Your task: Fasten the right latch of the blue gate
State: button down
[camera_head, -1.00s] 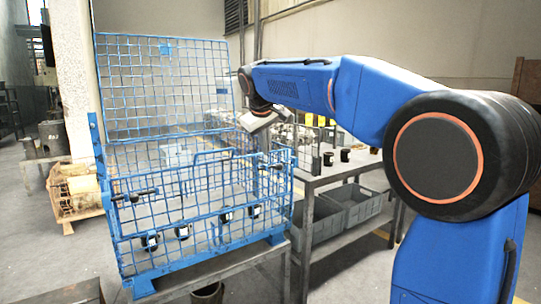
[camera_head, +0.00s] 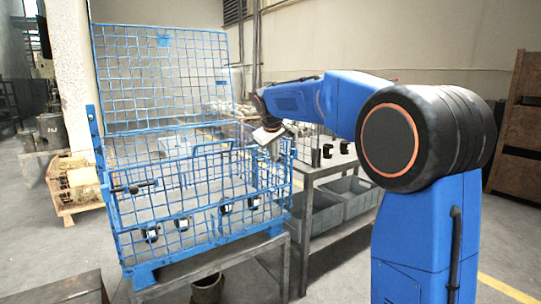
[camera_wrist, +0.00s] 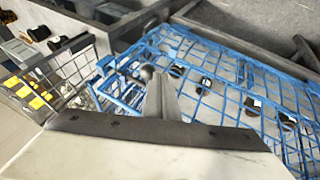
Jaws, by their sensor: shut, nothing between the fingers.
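The blue gate (camera_head: 195,205) is the mesh front of a blue wire cage and appears upright between the side posts. Its left latch (camera_head: 133,188) is a dark bar with a knob at the left post. The right latch is mostly hidden behind my gripper in the head view. In the wrist view a dark round knob (camera_wrist: 147,72), likely the right latch's, shows right at the fingertips. My gripper (camera_head: 272,150) is at the cage's right front corner, pointing down. In the wrist view its fingers (camera_wrist: 157,88) are together and hold nothing. I cannot tell whether they touch the knob.
The cage stands on a metal table (camera_head: 222,264). Several black parts (camera_head: 223,207) lie inside it. To the right, a workbench carries black cups (camera_head: 327,151), with grey bins (camera_head: 345,199) below. The raised mesh lid (camera_head: 165,75) stands at the back.

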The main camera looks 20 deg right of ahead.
dwell(0.3)
jog(key=shift+w+d, duration=0.2)
jog(key=shift+d, duration=0.55)
jog(key=shift+w+d, duration=0.25)
jog(key=shift+d, duration=0.45)
jog(key=shift+w+d, duration=0.2)
jog(key=shift+d, duration=0.55)
